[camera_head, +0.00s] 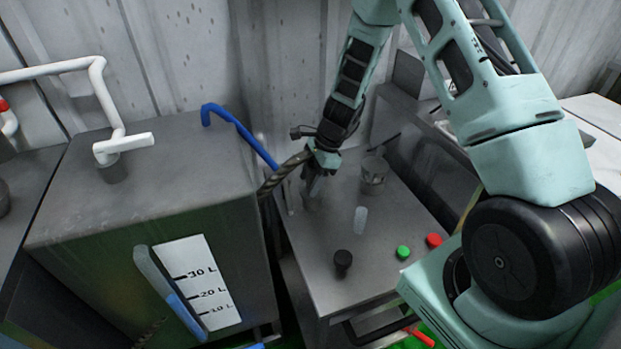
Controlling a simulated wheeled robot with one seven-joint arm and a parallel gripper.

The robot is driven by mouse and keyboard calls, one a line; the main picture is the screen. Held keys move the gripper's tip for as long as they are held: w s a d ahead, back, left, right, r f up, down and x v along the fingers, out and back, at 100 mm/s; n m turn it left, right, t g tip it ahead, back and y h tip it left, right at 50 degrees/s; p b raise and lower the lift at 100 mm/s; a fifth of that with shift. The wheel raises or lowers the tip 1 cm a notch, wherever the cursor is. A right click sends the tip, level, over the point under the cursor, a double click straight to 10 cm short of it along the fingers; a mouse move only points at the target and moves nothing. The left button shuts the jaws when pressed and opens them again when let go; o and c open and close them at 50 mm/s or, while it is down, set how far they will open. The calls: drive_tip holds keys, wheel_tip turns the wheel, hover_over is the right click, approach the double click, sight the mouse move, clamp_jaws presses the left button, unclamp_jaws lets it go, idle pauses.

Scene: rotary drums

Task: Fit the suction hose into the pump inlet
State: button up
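A dark, ribbed brown hose (285,172), which may be the suction hose, runs from the right edge of the grey tank up to my gripper (314,187). My gripper points down over the back left of the grey metal bench. The hose end is hidden at or behind the gripper, and I cannot tell whether the fingers hold it. The fingers are small and dark here, so their opening is unclear. I cannot make out the pump inlet for certain.
The grey tank (140,195) with a litre scale (199,283) and white pipe (103,90) stands left. A blue pipe (240,130) passes behind the hose. The bench holds a clear beaker (374,176), pale cylinder (360,220), black knob (343,261), green button (403,252) and red button (434,240).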

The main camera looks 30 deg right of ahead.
drive_tip(key=v, duration=1.7)
drive_tip(key=shift+r, duration=0.15)
drive_tip(key=shift+d, duration=0.1)
